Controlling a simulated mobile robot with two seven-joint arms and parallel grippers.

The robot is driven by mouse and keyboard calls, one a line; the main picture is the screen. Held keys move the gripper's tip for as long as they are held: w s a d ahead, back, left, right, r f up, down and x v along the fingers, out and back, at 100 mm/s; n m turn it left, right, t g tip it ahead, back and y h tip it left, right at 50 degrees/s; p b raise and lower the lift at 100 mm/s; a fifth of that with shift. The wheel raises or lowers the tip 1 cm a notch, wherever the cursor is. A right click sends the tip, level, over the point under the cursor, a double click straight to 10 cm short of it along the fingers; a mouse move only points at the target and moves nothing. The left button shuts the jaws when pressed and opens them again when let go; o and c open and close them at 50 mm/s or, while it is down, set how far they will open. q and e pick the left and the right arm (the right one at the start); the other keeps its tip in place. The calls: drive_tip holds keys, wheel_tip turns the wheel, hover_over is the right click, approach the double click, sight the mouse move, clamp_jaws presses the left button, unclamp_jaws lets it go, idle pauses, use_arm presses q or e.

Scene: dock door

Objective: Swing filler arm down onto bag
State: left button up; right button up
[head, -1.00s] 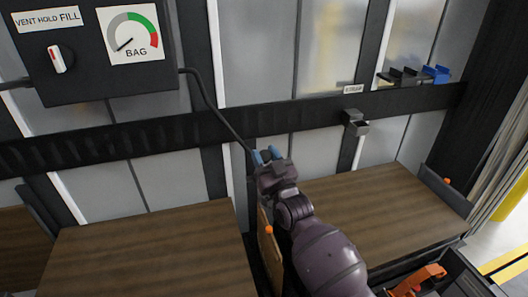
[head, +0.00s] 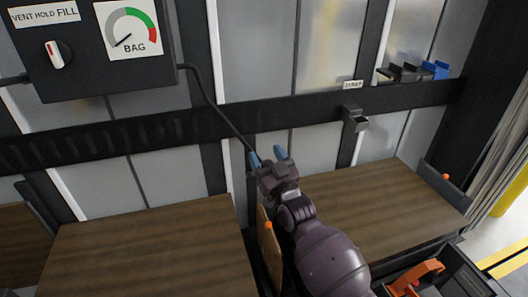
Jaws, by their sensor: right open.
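The filler arm (head: 219,110) is a thin dark tube. It leaves the right side of the black control box and slopes down to the right. Its lower end is near my right gripper (head: 268,156), whose blue fingertips are apart. The left fingertip is beside the tube's end; I cannot tell if they touch. A brown, upright, flat thing, seemingly the bag (head: 264,243), stands in the gap between two wooden-topped loads, with an orange knob on it. My right arm partly hides it. My left gripper is not in view.
The control box (head: 88,82) carries a FILL switch (head: 54,54) and a BAG gauge (head: 132,30). Wooden tops lie left (head: 150,255) and right (head: 370,205). A dark rail (head: 300,112) crosses the wall. An orange tool (head: 418,276) lies in a black bin at lower right.

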drive_tip(key=v, duration=0.9)
drive_tip(key=shift+s, duration=0.1)
drive_tip(key=s+d+f+m+g+h, duration=0.2)
drive_tip(key=s+d+f+h, duration=0.3)
drive_tip(key=d, duration=0.3)
drive_tip(key=s+d+f+m+g+h, duration=0.1)
drive_tip(key=s+d+f+g+h, duration=0.15)
drive_tip(key=s+d+f, duration=0.4)
drive_tip(key=s+d+f+m+g+h, duration=0.1)
drive_tip(key=s+d+f+g, duration=0.1)
drive_tip(key=s+d+f, duration=0.3)
drive_tip(key=s+d+f+m+g+h, duration=0.1)
drive_tip(key=s+d+f, duration=0.4)
drive_tip(key=s, duration=0.6)
drive_tip(key=shift+s+f+g+h, duration=0.4)
drive_tip(key=shift+f+g+h, duration=0.05)
drive_tip(key=shift+f+h, duration=0.15)
drive_tip(key=shift+a, duration=0.1)
drive_tip(key=shift+c, duration=0.4)
